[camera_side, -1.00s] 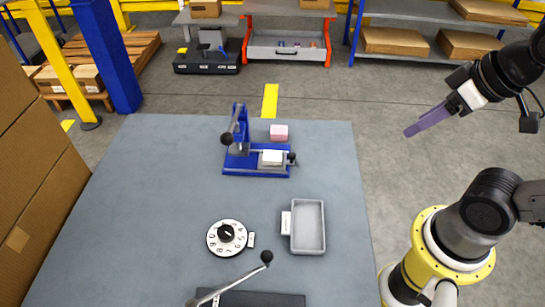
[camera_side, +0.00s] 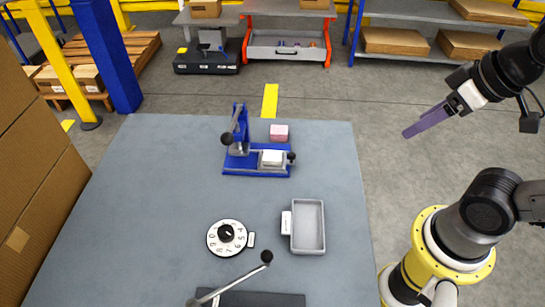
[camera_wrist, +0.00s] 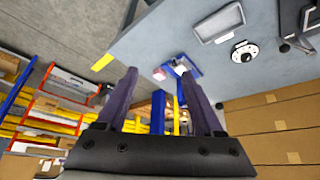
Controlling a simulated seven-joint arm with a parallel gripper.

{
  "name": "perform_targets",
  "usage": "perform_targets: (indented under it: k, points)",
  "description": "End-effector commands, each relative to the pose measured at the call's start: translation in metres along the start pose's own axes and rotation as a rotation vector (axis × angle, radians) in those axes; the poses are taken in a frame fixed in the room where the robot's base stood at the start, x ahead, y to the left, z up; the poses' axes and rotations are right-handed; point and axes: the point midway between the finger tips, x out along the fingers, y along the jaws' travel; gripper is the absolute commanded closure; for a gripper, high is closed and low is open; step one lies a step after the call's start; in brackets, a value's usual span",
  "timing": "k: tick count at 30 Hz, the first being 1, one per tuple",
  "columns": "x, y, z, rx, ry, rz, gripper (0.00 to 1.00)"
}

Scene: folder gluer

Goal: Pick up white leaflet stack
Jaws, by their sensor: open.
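The white leaflet stack (camera_side: 272,157) is a small white block on the bed of the blue hand press (camera_side: 240,164), towards the back of the grey table. It shows small in the wrist view (camera_wrist: 180,70), partly closed in by the press. My gripper (camera_side: 411,128) has purple fingers and is up in the air to the right of the table, well away from the stack. In the wrist view its two fingers (camera_wrist: 159,76) stand wide apart with nothing held between them.
A pink block (camera_side: 279,132) sits just behind the press. A grey tray (camera_side: 322,228), a numbered dial (camera_side: 213,247) and a lever tool (camera_side: 240,282) occupy the front. Large cardboard boxes (camera_side: 25,190) stand at the left. The table's left-middle is clear.

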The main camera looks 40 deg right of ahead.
Motion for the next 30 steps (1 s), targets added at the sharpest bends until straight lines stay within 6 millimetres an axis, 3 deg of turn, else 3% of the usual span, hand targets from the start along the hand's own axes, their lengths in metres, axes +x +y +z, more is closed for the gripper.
perform_targets:
  k: [1,4,17,20,24,30]
  points:
    - [0.000,0.000,0.000,0.000,0.000,0.000,0.20]
    - [0.000,0.000,0.000,0.000,0.000,0.000,0.04]
    - [-0.001,0.000,0.001,-0.087,-0.005,0.000,0.04]
    - [-0.013,0.000,-0.016,-0.195,0.024,0.002,0.04]
    - [-0.022,-0.002,-0.054,-0.376,0.017,-0.001,0.04]
    - [-0.013,-0.010,-0.113,-0.612,-0.037,-0.029,0.04]
